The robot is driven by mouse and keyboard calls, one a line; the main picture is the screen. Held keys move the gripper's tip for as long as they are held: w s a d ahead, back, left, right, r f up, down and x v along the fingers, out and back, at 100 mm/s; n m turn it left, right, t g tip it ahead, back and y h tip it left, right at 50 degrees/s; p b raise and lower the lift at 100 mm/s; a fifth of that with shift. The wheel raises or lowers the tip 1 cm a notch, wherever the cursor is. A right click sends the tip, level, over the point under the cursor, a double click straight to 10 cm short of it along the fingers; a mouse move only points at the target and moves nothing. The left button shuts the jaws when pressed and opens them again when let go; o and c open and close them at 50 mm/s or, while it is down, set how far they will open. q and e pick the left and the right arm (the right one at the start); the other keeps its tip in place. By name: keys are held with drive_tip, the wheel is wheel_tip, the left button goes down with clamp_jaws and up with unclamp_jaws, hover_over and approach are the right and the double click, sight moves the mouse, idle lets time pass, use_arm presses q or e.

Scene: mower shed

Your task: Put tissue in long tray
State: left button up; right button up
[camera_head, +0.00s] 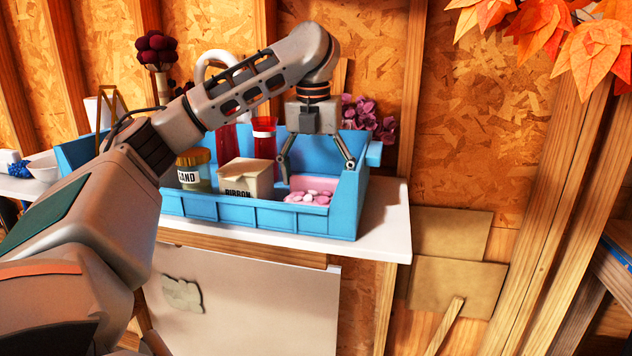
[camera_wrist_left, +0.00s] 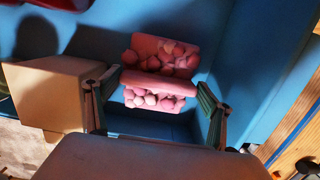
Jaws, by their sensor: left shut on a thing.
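My left gripper (camera_head: 318,172) reaches down into the right end of the long blue tray (camera_head: 285,217). Its two fingers are spread around a pink block (camera_head: 316,183) and shut on it. In the left wrist view the gripper (camera_wrist_left: 158,84) has a fingertip at each end of this pink block (camera_wrist_left: 158,84), with pink round pieces (camera_wrist_left: 150,100) on both sides of it. I cannot tell for sure that the block is the tissue, nor whether it touches the tray floor. My right gripper is not in view.
In the tray, a cream box marked "RIBBON" (camera_head: 245,180) stands left of the gripper, with a labelled jar (camera_head: 193,170) further left and a red cup (camera_head: 265,140) behind. The white counter's (camera_head: 390,225) right end is clear. Orange leaves (camera_head: 590,50) hang upper right.

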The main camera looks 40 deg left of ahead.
sight(315, 179)
use_arm(q)
drive_tip(key=shift+f, duration=0.45)
drive_tip(key=shift+f, duration=0.15)
drive_tip(key=o, duration=0.7)
drive_tip(key=shift+s+d+r, duration=0.1)
drive_tip(key=shift+s+r, duration=0.05)
drive_tip(key=shift+r, duration=1.15)
drive_tip(key=shift+s+d+r, duration=0.1)
drive_tip(key=shift+r, duration=1.2)
drive_tip(key=shift+s+d+r, duration=0.1)
drive_tip(key=shift+s+r, duration=0.05)
drive_tip(key=shift+r, duration=1.15)
